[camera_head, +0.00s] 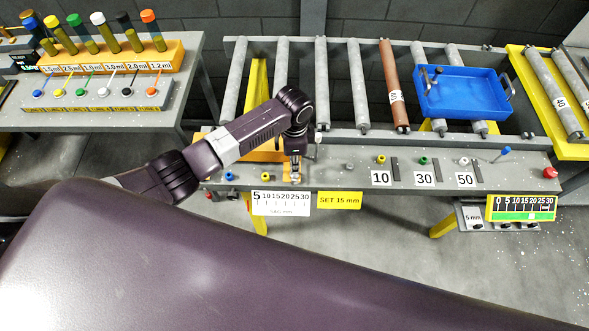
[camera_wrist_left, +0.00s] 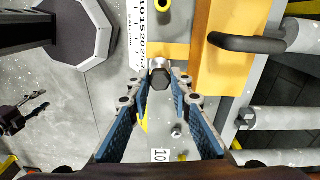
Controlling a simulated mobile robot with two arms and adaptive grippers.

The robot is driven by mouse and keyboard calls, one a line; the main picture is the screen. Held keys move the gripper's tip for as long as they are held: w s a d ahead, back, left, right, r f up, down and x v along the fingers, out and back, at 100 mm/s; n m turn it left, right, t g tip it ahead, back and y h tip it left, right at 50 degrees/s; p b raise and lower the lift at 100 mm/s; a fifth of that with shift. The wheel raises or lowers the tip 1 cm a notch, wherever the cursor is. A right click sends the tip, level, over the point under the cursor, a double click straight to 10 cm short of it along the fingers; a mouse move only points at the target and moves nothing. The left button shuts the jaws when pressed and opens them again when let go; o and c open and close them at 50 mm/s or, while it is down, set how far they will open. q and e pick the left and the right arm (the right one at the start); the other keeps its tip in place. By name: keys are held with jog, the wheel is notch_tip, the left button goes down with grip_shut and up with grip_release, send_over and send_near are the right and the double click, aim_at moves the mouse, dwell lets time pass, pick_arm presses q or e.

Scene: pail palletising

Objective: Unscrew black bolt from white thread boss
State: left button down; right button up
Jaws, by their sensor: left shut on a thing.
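The black bolt (camera_wrist_left: 160,82) shows as a dark hexagonal head between the fingertips of my left gripper (camera_wrist_left: 161,88). The gripper is shut on it from both sides. The pale thread boss (camera_wrist_left: 158,63) shows as a light ring just beyond the bolt head; I cannot tell how much thread is engaged. In the head view my left gripper (camera_head: 295,165) points down at the grey bench edge and hides the bolt. My right gripper (camera_wrist_left: 38,103) shows small at the left of the wrist view, away from the bench, with its fingers apart and empty.
A roller conveyor (camera_head: 321,85) with a blue tray (camera_head: 463,92) lies behind the bench strip (camera_head: 340,177). A yellow block (camera_head: 258,150) stands close beside the gripper. Coloured knobs and a red button (camera_head: 550,173) line the strip. A vial rack (camera_head: 110,62) stands at upper left.

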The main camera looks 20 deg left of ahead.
pick_arm(q)
jog(key=n, duration=0.4)
jog(key=shift+r, duration=1)
jog(key=shift+r, duration=0.1)
jog(key=shift+r, duration=0.5)
jog(key=shift+r, duration=0.2)
jog(key=shift+r, duration=1.95)
